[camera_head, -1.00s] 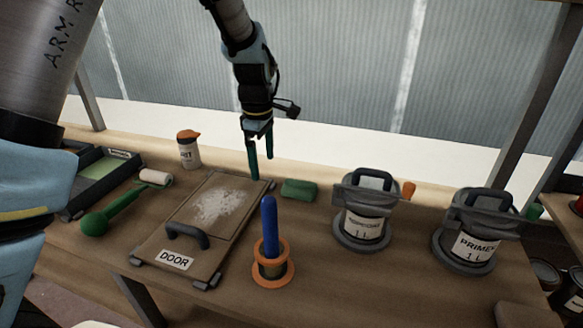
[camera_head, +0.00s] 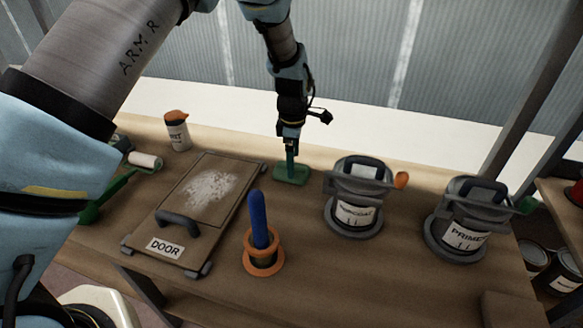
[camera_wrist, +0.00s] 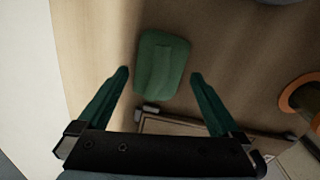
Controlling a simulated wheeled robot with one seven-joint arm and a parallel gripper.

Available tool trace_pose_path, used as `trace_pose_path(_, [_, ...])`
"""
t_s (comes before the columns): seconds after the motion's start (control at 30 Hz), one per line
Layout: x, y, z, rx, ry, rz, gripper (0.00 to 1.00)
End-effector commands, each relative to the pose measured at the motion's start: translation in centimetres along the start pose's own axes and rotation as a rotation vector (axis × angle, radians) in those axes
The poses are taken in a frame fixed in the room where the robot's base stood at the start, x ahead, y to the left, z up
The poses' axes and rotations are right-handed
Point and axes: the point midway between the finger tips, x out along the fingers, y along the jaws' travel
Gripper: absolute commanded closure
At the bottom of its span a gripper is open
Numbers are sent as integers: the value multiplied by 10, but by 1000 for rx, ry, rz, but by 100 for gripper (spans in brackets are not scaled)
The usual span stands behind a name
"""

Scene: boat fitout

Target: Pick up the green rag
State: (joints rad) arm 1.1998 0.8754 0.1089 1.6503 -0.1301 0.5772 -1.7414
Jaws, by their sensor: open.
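The green rag (camera_head: 296,176) lies folded flat on the bench, near its back edge, between the DOOR panel and the topcoat tin. It also shows in the wrist view (camera_wrist: 162,65), a rounded green pad just beyond my fingertips and between their lines. My gripper (camera_head: 290,166) is pointing down over the rag in the head view. In the wrist view my gripper (camera_wrist: 160,75) is open, one finger on each side, with nothing held. The head view does not clearly show whether the fingertips touch the rag.
The DOOR panel (camera_head: 225,226) with its handle lies left of the rag. A blue-handled tool stands in an orange holder (camera_head: 264,262) in front. The topcoat tin (camera_head: 353,212) is close on the right, the primer tin (camera_head: 464,236) further right. A white bottle (camera_head: 178,135) stands at the back left.

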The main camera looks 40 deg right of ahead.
Motion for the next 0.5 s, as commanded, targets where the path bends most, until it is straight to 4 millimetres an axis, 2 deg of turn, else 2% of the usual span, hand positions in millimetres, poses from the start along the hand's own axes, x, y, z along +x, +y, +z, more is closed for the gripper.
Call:
trace_pose_path(0.23, [28, 1, -2, 1, 1, -1, 0])
trace_pose_path(0.5, [33, 1, -2, 1, 1, 1, 0])
